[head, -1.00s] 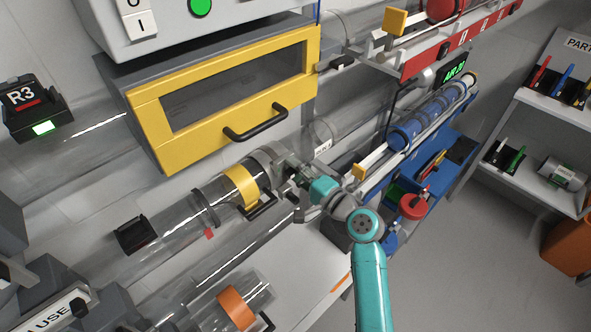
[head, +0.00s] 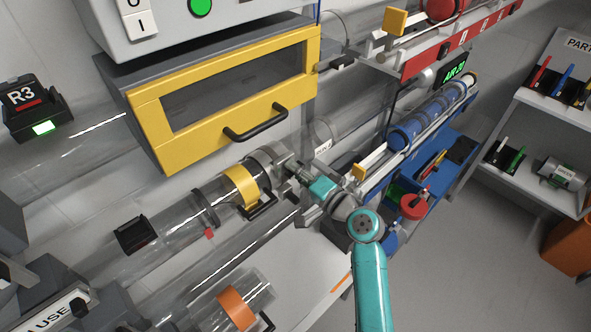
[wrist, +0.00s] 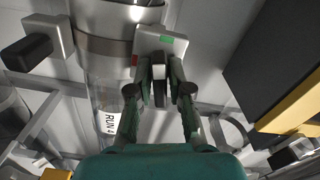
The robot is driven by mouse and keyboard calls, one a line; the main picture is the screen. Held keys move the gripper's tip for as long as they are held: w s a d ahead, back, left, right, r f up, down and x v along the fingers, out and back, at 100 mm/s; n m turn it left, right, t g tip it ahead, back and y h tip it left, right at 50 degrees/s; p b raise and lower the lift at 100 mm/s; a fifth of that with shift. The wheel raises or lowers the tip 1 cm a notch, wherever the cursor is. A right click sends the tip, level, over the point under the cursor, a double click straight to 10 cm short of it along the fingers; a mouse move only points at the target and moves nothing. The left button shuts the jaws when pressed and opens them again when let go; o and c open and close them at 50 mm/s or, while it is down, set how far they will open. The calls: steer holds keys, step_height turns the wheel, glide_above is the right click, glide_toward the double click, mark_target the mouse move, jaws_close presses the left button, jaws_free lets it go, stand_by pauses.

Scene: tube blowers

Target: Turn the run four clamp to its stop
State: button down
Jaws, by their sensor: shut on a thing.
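The run four clamp shows in the wrist view as a metal band (wrist: 105,46) around a clear tube (wrist: 100,90) labelled RUN 4. A metal block (wrist: 172,42) on it carries a green mark and a red mark at its left edge. My gripper (wrist: 160,78) is shut on the clamp's slim lever (wrist: 160,88), which stands between the two fingers just below the block. In the head view my gripper (head: 290,171) is at the right end of the clear tube, beside the grey clamp collar (head: 264,160). The fingers partly hide the clamp there.
A yellow-framed door (head: 150,128) with a black handle is above the tube. A black box with a yellow edge (wrist: 285,75) is close on the right in the wrist view. Blue racks (head: 430,165) and a red knob (head: 413,206) lie right of my arm. The floor beyond is clear.

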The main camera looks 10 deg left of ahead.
steer(key=n, duration=1.1)
steer(key=shift+f+n, duration=0.1)
steer(key=shift+n, duration=1.8)
steer(key=c, duration=1.2)
jaws_free()
steer(key=shift+d, duration=0.1)
steer(key=v, duration=1.2)
